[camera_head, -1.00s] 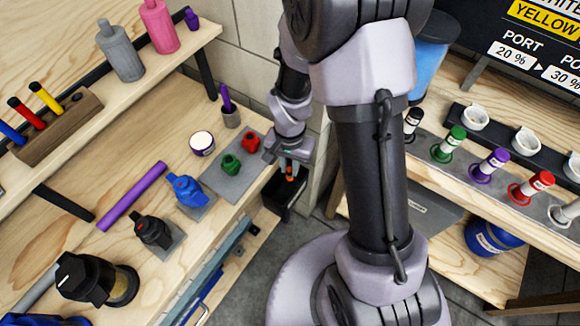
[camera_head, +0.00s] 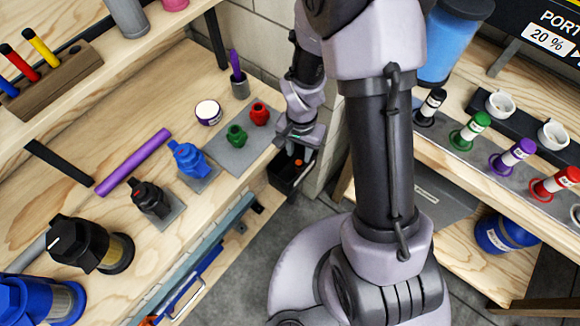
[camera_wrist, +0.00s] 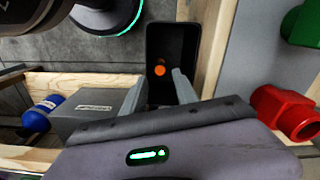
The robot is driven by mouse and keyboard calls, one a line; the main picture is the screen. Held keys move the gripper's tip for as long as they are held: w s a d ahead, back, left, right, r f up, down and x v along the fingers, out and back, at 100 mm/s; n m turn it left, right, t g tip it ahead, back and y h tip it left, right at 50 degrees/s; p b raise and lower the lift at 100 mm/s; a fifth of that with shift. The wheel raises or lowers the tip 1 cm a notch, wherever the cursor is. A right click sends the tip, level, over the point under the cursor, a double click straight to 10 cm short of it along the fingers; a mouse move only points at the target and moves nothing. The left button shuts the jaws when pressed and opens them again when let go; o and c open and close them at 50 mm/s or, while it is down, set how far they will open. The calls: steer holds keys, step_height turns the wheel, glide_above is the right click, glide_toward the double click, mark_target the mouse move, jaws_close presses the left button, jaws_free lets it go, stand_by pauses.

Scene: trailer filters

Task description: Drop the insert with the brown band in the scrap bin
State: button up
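The scrap bin (camera_wrist: 186,42) is a black open box in the wrist view, and it also shows in the head view (camera_head: 283,178) below the bench's right end. My gripper (camera_wrist: 158,82) is above the bin's near end, with its two grey fingers apart. A small round orange end (camera_wrist: 159,70) shows between and beyond the fingertips, against the dark inside of the bin. It appears clear of both fingers. A small orange spot (camera_head: 297,162) shows there in the head view. I cannot make out a brown band on it.
A grey plate (camera_head: 236,152) with green (camera_head: 236,135) and red (camera_head: 259,114) fittings lies on the bench beside the gripper. A shelf with coloured inserts (camera_head: 470,131) stands at the right.

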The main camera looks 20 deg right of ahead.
steer(key=shift+o, duration=0.2)
step_height(320, 180, up, 17)
steer(key=p, duration=0.7)
steer(key=shift+r, duration=0.2)
steer(key=s+a+r+n+t+y, duration=0.1)
steer(key=s+a+r+t, duration=0.1)
steer(key=s+r, duration=0.4)
steer(key=s+a+r+n+t+y+b, duration=0.1)
steer(key=s+r, duration=0.5)
steer(key=r, duration=0.6)
steer(key=a+n+t, duration=0.1)
steer(key=t, duration=0.1)
steer(key=shift+s+t, duration=0.4)
